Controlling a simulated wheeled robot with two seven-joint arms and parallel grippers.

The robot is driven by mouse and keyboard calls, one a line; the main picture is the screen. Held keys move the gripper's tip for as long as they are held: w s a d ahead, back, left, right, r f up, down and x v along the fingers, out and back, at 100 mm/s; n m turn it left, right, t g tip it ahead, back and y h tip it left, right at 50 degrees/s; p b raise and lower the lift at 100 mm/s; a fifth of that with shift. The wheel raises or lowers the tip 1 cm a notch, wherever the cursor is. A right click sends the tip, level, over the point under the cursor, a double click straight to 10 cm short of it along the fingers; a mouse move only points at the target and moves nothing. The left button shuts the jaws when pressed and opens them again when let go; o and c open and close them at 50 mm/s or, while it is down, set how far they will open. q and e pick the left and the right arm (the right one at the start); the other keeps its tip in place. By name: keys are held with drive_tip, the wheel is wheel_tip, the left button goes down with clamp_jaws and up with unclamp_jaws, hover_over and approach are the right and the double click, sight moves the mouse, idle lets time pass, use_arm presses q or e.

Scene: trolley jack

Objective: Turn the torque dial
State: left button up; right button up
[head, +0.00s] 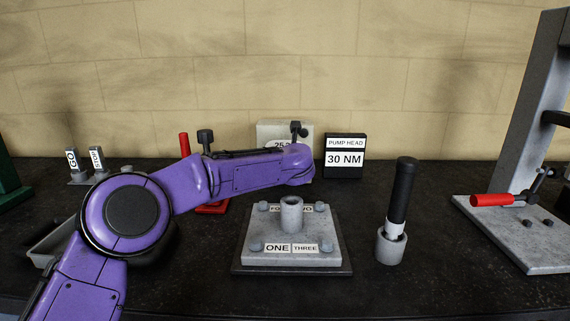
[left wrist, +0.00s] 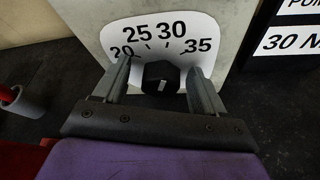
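The torque dial has a black knob (left wrist: 161,77) in front of a white scale (left wrist: 150,35) marked 20, 25, 30 and 35. A small pale mark shows on the knob's face; I cannot tell which number it indicates. In the head view the dial's pale panel (head: 268,132) is partly hidden behind my left arm. My left gripper (head: 299,130) is at the panel. In the left wrist view the left gripper (left wrist: 160,76) is open, one finger on each side of the knob, with gaps showing. My right gripper is in neither view.
A sign (head: 345,157) reading "PUMP HEAD 30 NM" stands right of the dial. A bolted plate (head: 290,259) sits mid-bench. A black-handled tool (head: 403,190) stands in a grey holder (head: 390,247).

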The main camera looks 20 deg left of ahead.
use_arm(q)
drive_tip(key=shift+s+d+f, duration=0.1)
drive_tip(key=shift+s+f, duration=0.05)
drive_tip(key=shift+f, duration=0.1)
drive_tip(key=b+v, duration=0.2)
drive_tip(key=v, duration=0.8)
drive_tip(key=shift+r+b, duration=0.25)
drive_tip(key=shift+b, duration=0.05)
drive_tip(key=shift+s+d, duration=0.1)
